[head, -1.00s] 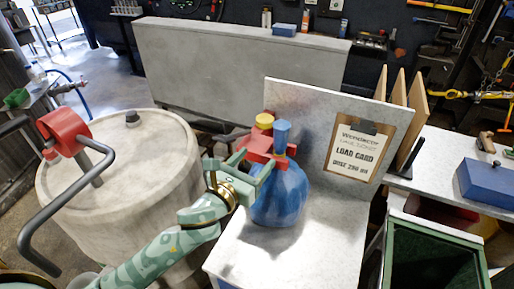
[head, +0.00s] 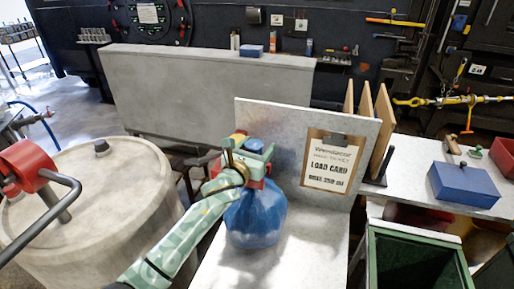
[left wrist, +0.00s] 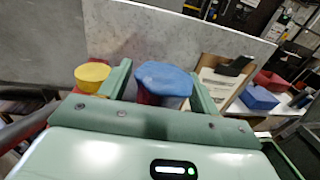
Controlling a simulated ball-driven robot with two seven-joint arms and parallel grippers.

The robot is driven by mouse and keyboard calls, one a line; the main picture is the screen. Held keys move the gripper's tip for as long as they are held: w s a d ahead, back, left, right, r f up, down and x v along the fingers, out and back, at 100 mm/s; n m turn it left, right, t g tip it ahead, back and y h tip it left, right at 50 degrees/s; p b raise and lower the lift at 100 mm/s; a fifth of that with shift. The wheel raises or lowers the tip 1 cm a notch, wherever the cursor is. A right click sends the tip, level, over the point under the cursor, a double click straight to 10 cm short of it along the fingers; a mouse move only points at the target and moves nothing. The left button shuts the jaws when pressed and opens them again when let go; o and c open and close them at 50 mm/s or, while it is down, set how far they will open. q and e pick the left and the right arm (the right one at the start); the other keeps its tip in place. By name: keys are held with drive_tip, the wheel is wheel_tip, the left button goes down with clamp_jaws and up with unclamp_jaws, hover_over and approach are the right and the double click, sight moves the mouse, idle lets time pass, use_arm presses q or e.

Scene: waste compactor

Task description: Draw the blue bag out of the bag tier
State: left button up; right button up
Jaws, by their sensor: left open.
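The blue bag (head: 257,218) stands upright on the pale tier beside the upright grey panel. Its blue knotted top (head: 254,145) pokes up between the fingers of my left gripper (head: 257,162), which is open around the bag's neck. In the left wrist view the blue top (left wrist: 163,78) sits between the two green fingers, nearer the right one. I cannot tell whether a finger touches it. A yellow top (left wrist: 92,74) shows just outside the left finger; what is below it is mostly hidden. My right gripper is not in view.
The grey panel (head: 283,140) with a load card (head: 331,162) stands right behind the bag. A large pale drum (head: 95,200) with a red-handled bar is at left.

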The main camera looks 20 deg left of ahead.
use_arm(q)
clamp_jaws()
drive_tip(key=shift+r, duration=0.2)
drive_tip(key=shift+r+p, duration=0.25)
drive_tip(key=shift+p, duration=0.15)
drive_tip(key=d+b, duration=0.2)
drive_tip(key=d, duration=1.1)
drive_tip(key=shift+s, duration=0.15)
idle(1.0)
drive_tip(key=shift+f+b, duration=0.35)
idle(0.4)
